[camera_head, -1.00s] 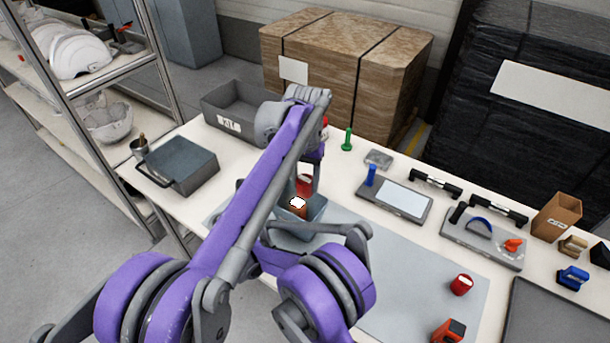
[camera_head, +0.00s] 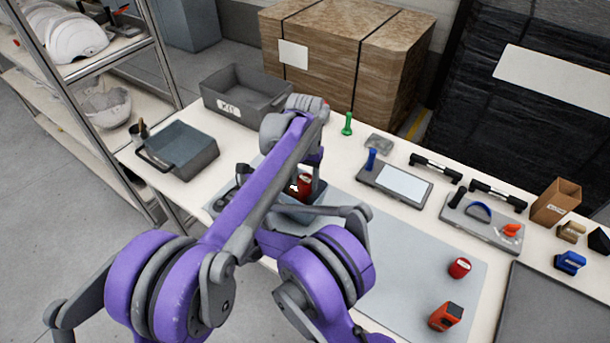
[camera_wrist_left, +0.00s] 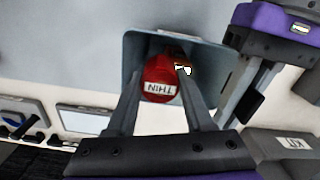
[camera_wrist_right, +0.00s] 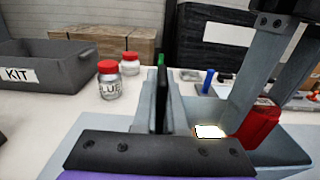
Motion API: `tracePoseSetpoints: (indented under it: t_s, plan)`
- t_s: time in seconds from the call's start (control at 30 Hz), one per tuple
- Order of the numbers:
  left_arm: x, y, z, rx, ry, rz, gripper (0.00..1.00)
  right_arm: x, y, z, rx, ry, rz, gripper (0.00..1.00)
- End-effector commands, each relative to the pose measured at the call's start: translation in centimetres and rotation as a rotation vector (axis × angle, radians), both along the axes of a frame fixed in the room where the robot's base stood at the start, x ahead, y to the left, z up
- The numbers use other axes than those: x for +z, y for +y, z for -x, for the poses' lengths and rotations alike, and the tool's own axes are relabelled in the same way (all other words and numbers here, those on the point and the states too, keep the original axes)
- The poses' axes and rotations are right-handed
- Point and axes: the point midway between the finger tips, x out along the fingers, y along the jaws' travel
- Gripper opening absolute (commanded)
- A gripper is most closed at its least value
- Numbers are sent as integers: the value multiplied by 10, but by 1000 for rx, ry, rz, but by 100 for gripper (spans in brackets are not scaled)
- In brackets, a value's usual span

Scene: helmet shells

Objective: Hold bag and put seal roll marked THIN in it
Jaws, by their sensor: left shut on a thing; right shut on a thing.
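The red seal roll with a white THIN label (camera_wrist_left: 160,80) is between the fingers of my left gripper (camera_wrist_left: 158,85), which is shut on it. It also shows in the head view (camera_head: 304,183) and right wrist view (camera_wrist_right: 255,122). The roll is at the mouth of the grey-blue open bag (camera_wrist_left: 215,55), its upper part above the rim in the right wrist view.
Red-lidded jars (camera_wrist_right: 110,80) stand beyond the bag. The grey mat (camera_head: 410,240) has free room right of my arms.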

Motion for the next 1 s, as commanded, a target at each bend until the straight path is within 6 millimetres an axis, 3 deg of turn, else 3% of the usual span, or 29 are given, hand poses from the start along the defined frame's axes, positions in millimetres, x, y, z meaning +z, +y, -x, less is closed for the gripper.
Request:
tracePoseSetpoints:
  t_s: [0.3,0.33,0.5,0.83,1.0]
  plan:
    - [-16,0,0,0,0,0,0,0,0,0,0,0,0,0]
    - [-16,0,0,0,0,0,54,0,0,0,0,0,0,0]
    - [-15,0,0,0,0,0,85,0,0,0,0,0,0,0]
    - [-11,0,0,0,0,0,87,0,0,0,0,0,0,0]
    - [14,0,0,-1,0,0,87,0,0,0,0,0,0,0]
